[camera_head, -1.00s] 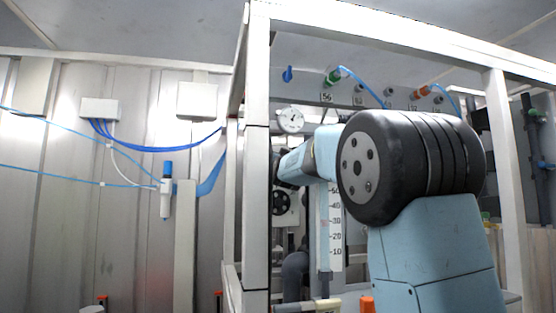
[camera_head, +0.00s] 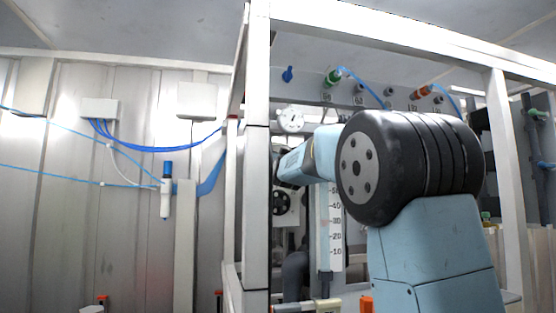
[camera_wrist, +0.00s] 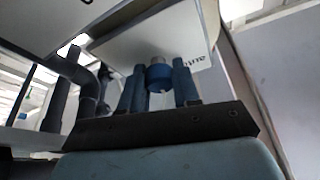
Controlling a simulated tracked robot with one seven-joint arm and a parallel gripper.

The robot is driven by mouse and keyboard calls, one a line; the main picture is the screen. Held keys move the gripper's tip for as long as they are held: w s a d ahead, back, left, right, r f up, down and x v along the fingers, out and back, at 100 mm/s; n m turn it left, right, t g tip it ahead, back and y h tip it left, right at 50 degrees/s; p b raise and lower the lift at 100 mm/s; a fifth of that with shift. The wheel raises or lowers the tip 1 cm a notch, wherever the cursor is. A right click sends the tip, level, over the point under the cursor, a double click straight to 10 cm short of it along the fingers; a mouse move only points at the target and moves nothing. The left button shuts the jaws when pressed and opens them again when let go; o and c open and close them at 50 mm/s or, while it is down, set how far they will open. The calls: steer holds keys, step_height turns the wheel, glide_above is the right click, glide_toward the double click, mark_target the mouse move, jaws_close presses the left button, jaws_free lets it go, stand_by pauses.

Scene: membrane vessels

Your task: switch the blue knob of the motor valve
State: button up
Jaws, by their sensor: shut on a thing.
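In the wrist view, the blue knob (camera_wrist: 158,78) sits under a pale panel with dark lettering, the body of the motor valve (camera_wrist: 150,38). My gripper (camera_wrist: 160,72) has its blue-grey fingers on both sides of the knob and is shut on it. Small dark gaps show lower down between the fingers and the knob. The knob's exact turn angle is hard to read. In the head view my arm hides the gripper and the knob.
A white frame post (camera_head: 257,160) stands left of my arm. A gauge (camera_head: 290,120) and a scale strip (camera_head: 335,230) are behind it. Dark pipes (camera_wrist: 85,75) run at left in the wrist view. A blue-topped filter (camera_head: 166,190) is on the left wall.

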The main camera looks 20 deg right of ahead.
steer(key=shift+n, duration=0.3)
steer(key=n+y, duration=0.1)
steer(key=n, duration=0.2)
steer(key=n+y, duration=0.2)
steer(key=n, duration=0.1)
steer(key=shift+d+y, duration=0.15)
steer(key=shift+y, duration=0.15)
steer(key=n+y, duration=0.2)
steer(key=n, duration=0.2)
steer(key=n+y, duration=0.2)
steer(key=n, duration=0.2)
steer(key=shift+f+g, duration=0.1)
steer(key=shift+g, duration=0.3)
steer(key=shift+a+n, duration=0.2)
steer(key=shift+n, duration=0.1)
steer(key=o, duration=1.1)
steer(key=shift+c, duration=0.2)
steer(key=v, duration=1.3)
steer(key=shift+s+d, duration=0.2)
steer(key=shift+s, duration=0.15)
